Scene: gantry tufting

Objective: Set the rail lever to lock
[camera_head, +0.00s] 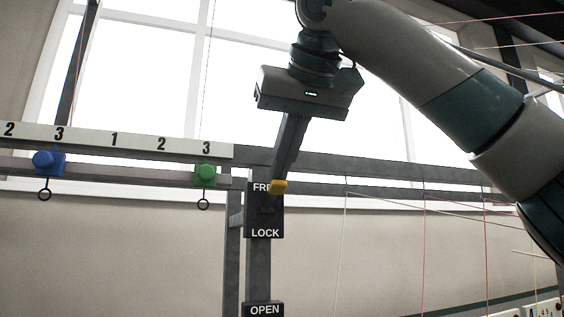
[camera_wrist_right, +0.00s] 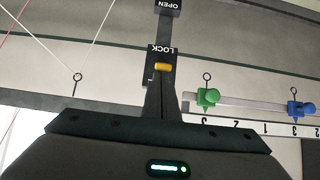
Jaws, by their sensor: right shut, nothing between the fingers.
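The rail lever shows as a yellow knob (camera_head: 278,187) in front of a black plate (camera_head: 264,222) on an upright grey post. The plate reads FREE at its top and LOCK at its bottom. In the head view the knob is by the FREE lettering, partly covering it. The wrist view, upside down, shows the knob (camera_wrist_right: 162,67) near the word LOCK. My right gripper (camera_head: 281,177) is shut, its fingers pointing down with their tips at the knob. I cannot tell whether they touch it. Nothing is between the fingers. My left gripper is not in view.
A rail with a numbered white strip (camera_head: 130,141) carries a blue block (camera_head: 48,162) and a green block (camera_head: 205,175) on the left, each with a ring below. An OPEN plate (camera_head: 264,309) is lower on the post. Thin threads run across the right side.

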